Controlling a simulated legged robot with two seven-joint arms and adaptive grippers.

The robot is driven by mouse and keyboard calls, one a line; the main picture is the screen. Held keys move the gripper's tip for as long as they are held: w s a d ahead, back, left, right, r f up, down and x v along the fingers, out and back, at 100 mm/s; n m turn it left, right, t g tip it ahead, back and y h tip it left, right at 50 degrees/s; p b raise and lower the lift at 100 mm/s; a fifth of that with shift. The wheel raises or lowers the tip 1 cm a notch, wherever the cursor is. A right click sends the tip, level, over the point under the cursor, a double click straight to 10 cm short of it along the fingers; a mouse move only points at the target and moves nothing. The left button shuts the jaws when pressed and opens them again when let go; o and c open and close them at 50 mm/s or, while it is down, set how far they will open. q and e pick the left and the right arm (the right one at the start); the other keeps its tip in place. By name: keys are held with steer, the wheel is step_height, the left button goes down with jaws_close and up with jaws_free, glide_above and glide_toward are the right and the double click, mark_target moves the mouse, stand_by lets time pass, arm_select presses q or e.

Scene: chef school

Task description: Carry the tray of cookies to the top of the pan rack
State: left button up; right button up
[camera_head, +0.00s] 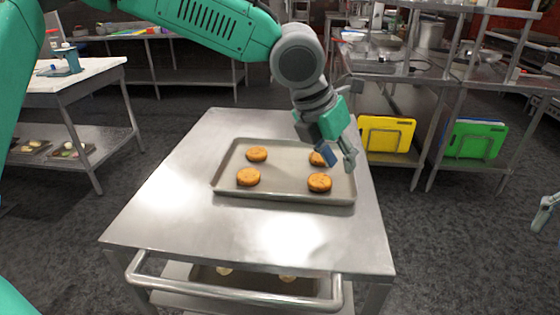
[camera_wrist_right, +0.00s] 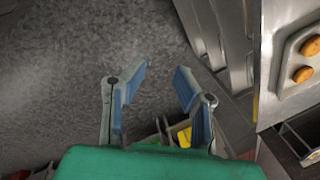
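The grey metal tray (camera_head: 285,190) lies flat on the steel top of a wheeled-looking cart or rack (camera_head: 240,235), with several orange-brown cookies (camera_head: 248,176) spread on it. My left gripper (camera_head: 338,158) hangs over the right side of the tray, beside the far right cookie and partly covering it. Its fingers are apart with nothing seen between them; whether they touch the tray is unclear. My right gripper (camera_wrist_right: 153,100) is open and empty in the wrist view, over bare floor. Its tip also shows at the head view's right edge (camera_head: 545,212). The tray's edge with cookies (camera_wrist_right: 290,100) shows right in the wrist view.
The cart has a front bar handle (camera_head: 230,291) and a lower tray with cookies (camera_head: 255,280). Steel shelving with yellow (camera_head: 386,134) and green (camera_head: 473,141) boards stands behind right. A white-topped table (camera_head: 85,77) stands left. Dark floor lies clear around the cart.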

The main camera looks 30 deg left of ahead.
arm_select(q)
steer(key=shift+d, duration=0.2)
arm_select(e)
step_height(320, 180, up, 12)
steer(key=d, duration=0.1)
steer(key=shift+d+f, duration=0.2)
steer(key=shift+d, duration=0.2)
arm_select(q)
steer(key=shift+d, duration=0.15)
arm_select(e)
steer(key=shift+d+r, duration=0.1)
steer(key=shift+d, duration=0.05)
